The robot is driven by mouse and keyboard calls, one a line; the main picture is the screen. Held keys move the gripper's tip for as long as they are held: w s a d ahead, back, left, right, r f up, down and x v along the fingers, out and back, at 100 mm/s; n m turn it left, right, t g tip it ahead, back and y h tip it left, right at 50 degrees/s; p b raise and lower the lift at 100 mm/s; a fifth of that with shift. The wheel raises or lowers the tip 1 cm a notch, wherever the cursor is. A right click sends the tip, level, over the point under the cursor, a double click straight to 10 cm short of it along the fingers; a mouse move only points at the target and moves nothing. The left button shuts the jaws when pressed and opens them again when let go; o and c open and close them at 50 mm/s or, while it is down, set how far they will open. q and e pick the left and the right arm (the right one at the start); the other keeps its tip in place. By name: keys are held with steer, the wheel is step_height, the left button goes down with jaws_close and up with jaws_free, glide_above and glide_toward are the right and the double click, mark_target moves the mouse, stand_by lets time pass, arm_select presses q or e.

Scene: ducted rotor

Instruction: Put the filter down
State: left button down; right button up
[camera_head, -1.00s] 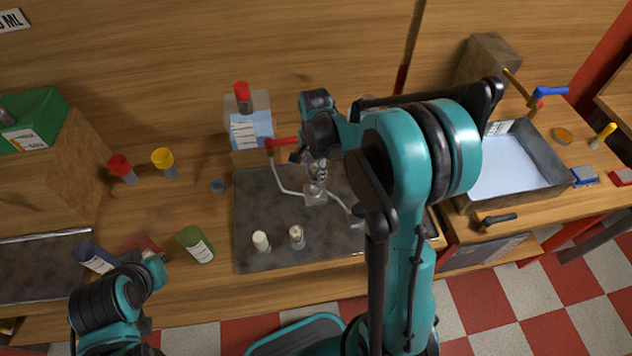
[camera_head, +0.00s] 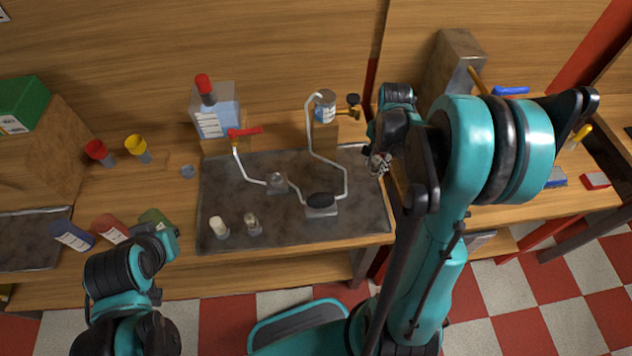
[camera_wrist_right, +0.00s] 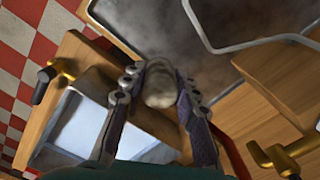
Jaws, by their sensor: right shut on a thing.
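My right gripper (camera_head: 378,164) is shut on the filter, a pale grey, rounded piece that shows between its fingers in the right wrist view (camera_wrist_right: 160,87). In the head view the gripper is just past the right edge of the dark slab (camera_head: 290,233), and the filter is too small there to make out. The wrist view shows the filter apart from the surfaces behind it.
A metal tray (camera_wrist_right: 85,125) and a brass valve (camera_wrist_right: 50,78) lie below the right gripper in the wrist view.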

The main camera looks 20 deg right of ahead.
steer(key=w+a+f+b, duration=0.1)
steer(key=w+f, duration=0.1)
steer(key=w, duration=0.1)
steer(key=w+a+f, duration=0.1)
steer(key=w+f, duration=0.1)
steer(key=w, duration=0.2)
steer(key=w+a+f+b, duration=0.1)
steer(key=w+f, duration=0.1)
steer(key=w, duration=0.1)
steer(key=shift+w+f+b, duration=0.3)
steer(key=shift+w+f, duration=0.05)
steer(key=shift+w+f+b, duration=0.1)
steer(key=shift+f+b, duration=0.55)
steer(key=shift+f, duration=1.35)
steer(key=shift+f, duration=0.2)
steer(key=o, duration=1.1)
steer(key=shift+r, duration=0.15)
